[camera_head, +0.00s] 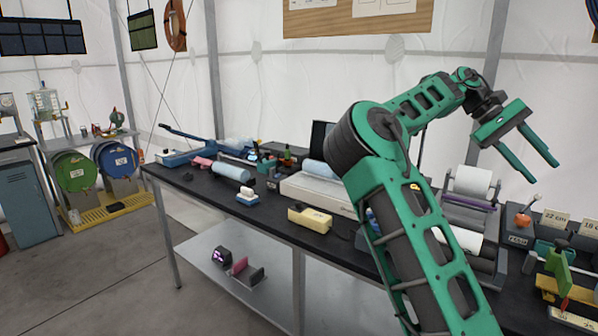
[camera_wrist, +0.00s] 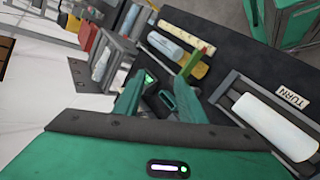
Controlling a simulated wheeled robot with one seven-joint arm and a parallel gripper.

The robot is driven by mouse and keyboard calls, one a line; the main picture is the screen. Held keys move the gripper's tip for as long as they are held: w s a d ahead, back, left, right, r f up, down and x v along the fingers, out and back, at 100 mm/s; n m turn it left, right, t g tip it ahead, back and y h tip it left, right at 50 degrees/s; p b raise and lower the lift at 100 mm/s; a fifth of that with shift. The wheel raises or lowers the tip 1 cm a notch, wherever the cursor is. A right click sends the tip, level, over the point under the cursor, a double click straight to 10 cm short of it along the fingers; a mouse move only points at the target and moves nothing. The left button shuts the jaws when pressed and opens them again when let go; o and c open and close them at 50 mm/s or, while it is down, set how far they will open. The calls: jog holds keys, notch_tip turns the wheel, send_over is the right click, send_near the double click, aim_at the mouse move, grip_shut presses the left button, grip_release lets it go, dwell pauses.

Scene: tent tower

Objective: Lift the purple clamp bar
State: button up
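The purple clamp bar (camera_head: 470,203) is a thin dark-purple strip in the head view. It lies across the front of a roller stand, just below a white roll (camera_head: 473,181). My arm hides part of the stand's left side. My gripper (camera_head: 546,171) is green, up in the air to the right of the bar and above the table, with its two fingers apart and nothing between them. In the wrist view my gripper (camera_wrist: 165,84) also shows spread fingers over the table. I cannot make out the purple bar there.
The long black table (camera_head: 270,222) carries a yellow box (camera_head: 310,219), a blue roll (camera_head: 232,172) and other gear. A red knob (camera_head: 522,220) and label cards stand right of the roller stand. In the wrist view, a white roll (camera_wrist: 275,127) lies near a TURN label (camera_wrist: 292,97).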

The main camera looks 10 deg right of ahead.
jog(key=s+a+f+m+t+y, duration=0.1)
jog(key=s+f+y, duration=0.2)
jog(key=s+f, duration=0.35)
jog(key=s+a+f+t+y, duration=0.15)
jog(key=s+f, duration=0.25)
jog(key=f, duration=0.5)
jog(key=s+a+f+t, duration=0.1)
jog(key=s+a+f, duration=0.1)
jog(key=a, duration=0.5)
jog(key=s+a+f+t+y, duration=0.1)
jog(key=s+a+f+t, duration=0.1)
jog(key=s+a, duration=0.3)
jog(key=s+a+f+t+y, duration=0.1)
jog(key=s+a, duration=0.3)
jog(key=a, duration=0.7)
jog(key=shift+f+t, duration=0.6)
jog(key=shift+t, duration=0.05)
